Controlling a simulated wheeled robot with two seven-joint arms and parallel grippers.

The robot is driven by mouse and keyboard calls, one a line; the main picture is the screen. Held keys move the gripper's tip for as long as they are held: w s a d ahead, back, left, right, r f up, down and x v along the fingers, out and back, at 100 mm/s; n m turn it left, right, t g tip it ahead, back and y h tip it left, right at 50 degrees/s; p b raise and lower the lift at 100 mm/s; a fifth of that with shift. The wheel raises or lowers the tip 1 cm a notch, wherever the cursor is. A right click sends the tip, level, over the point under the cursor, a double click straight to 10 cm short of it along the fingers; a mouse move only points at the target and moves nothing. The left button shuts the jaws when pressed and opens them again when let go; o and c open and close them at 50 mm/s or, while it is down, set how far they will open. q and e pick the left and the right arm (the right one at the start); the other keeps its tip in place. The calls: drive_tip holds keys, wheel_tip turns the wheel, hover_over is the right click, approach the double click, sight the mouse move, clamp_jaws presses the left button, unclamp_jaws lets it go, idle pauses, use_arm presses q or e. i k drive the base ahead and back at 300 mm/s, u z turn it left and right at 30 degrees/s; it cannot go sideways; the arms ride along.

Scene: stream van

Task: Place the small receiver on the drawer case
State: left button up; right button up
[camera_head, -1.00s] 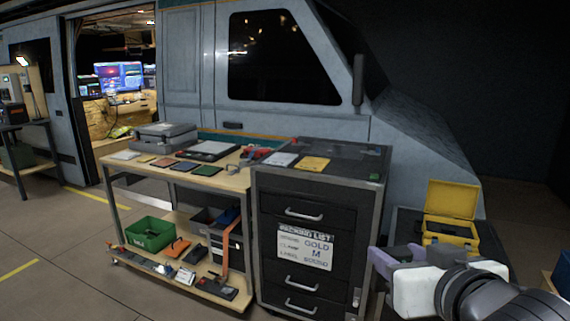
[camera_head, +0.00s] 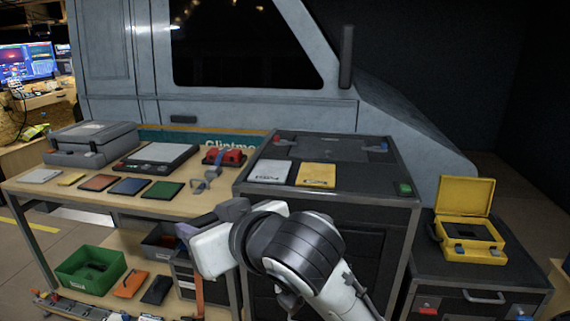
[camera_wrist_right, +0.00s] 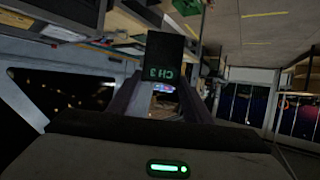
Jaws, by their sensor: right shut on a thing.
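My right gripper (camera_head: 208,218) is in front of the worktable's right end and the left side of the tall black drawer case (camera_head: 365,178). In the right wrist view it is shut on a small dark box marked CH 3 (camera_wrist_right: 165,52), which looks like the small receiver. The box sticks out past the fingers; in the head view my gripper mostly hides it. The drawer case top bears a white card (camera_head: 270,171), a yellow card (camera_head: 316,175) and a small green item (camera_head: 405,188). My right arm covers part of its front. My left gripper is not in view.
The worktable (camera_head: 120,202) holds a grey case (camera_head: 92,143), a flat device (camera_head: 157,156), several cards and a red item (camera_head: 226,156). A green bin (camera_head: 90,270) is on its lower shelf. A yellow case (camera_head: 467,215) stands open on a lower black case (camera_head: 470,272) at right.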

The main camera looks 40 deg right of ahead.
sight(355, 182)
drive_tip(key=z, duration=0.55)
drive_tip(key=i, duration=1.1)
drive_tip(key=z, duration=0.7)
